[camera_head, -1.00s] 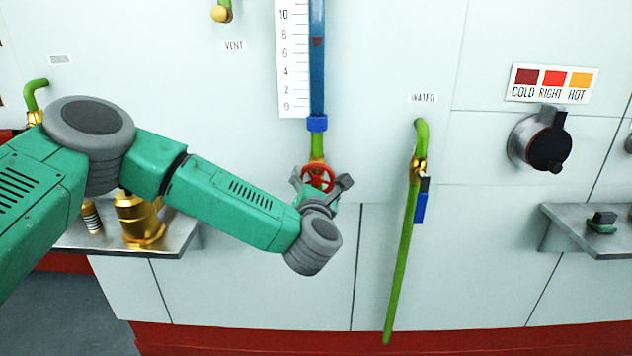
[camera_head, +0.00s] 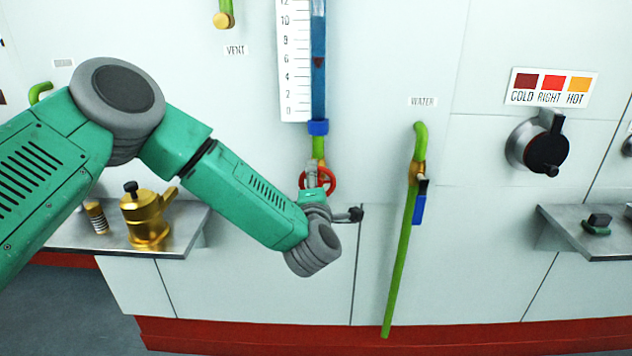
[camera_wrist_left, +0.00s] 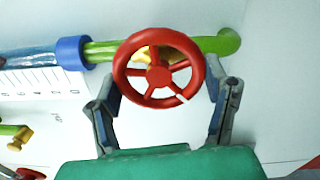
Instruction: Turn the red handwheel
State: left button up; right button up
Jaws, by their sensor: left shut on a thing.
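The red handwheel (camera_head: 333,183) sits on the green pipe (camera_head: 318,148) under the blue collar of the gauge tube. In the left wrist view the handwheel (camera_wrist_left: 158,75) faces me, with several spokes and a pale mark on its lower right rim. My left gripper (camera_head: 322,190) is at the wheel. Its two fingers stand on either side of the rim in the left wrist view (camera_wrist_left: 162,86), shut on it. In the head view my gripper hides part of the wheel. My right gripper is not in view.
A gauge tube (camera_head: 318,90) with a red marker near 6 stands above the wheel, beside a white scale (camera_head: 295,70). A green water pipe (camera_head: 402,250) hangs to the right. A shelf (camera_head: 190,232) with a brass pot (camera_head: 146,220) is at left. Clear panel lies below the wheel.

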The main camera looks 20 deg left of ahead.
pick_arm(q)
jog(key=shift+f+m, duration=0.15)
jog(key=shift+m, duration=0.55)
jog(key=o, duration=1.2)
jog(key=shift+c, duration=0.2)
jog(key=shift+w, duration=0.1)
jog(key=v, duration=1.2)
